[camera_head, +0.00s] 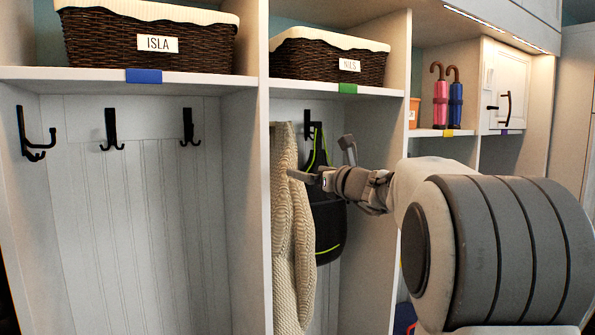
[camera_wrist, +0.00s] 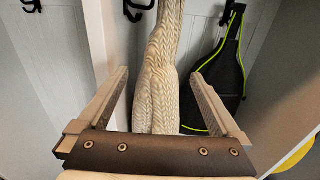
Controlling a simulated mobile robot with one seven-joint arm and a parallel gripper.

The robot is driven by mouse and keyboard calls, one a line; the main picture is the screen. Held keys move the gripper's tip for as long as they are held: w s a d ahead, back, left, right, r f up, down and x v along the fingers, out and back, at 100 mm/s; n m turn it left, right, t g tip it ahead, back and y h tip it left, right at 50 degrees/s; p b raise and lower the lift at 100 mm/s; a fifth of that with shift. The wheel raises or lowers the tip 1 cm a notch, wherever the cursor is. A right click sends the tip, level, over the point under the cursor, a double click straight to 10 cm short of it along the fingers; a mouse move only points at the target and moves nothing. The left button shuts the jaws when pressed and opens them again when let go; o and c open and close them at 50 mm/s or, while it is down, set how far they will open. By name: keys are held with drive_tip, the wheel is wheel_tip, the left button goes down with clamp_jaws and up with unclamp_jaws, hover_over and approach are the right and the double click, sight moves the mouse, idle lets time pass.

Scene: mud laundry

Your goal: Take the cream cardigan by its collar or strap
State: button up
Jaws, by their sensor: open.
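The cream cardigan (camera_head: 292,235) is a chunky knit hanging in the second cubby, under the basket labelled NILS. It also shows in the wrist view (camera_wrist: 160,85), hanging between and beyond my fingers; its top runs out of that picture. What it hangs from is hidden. My gripper (camera_head: 318,164) is open and empty, in front of the cubby at the height of the cardigan's upper part. In the wrist view my gripper (camera_wrist: 158,85) has its two fingers spread on either side of the cardigan. I cannot tell whether a finger touches the knit.
A black bag with lime trim (camera_head: 328,215) hangs close to the cardigan's right. The divider panel (camera_head: 245,200) stands at its left. The left cubby has empty black hooks (camera_head: 112,130). Baskets (camera_head: 330,60) sit on the shelf above. Two umbrellas (camera_head: 440,103) stand at the right.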

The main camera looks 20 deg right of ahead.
sight(286, 154)
drive_tip(key=w+p, duration=0.1)
drive_tip(key=w, duration=0.2)
drive_tip(key=w+a+p, duration=0.1)
drive_tip(key=w, duration=0.3)
drive_tip(key=w+a+p, duration=0.1)
drive_tip(key=w+p, duration=0.1)
drive_tip(key=w, duration=0.2)
drive_tip(key=shift+w+a, duration=0.25)
clamp_jaws()
idle(0.3)
drive_tip(key=shift+r+p, duration=1.4)
drive_tip(key=shift+r, duration=0.15)
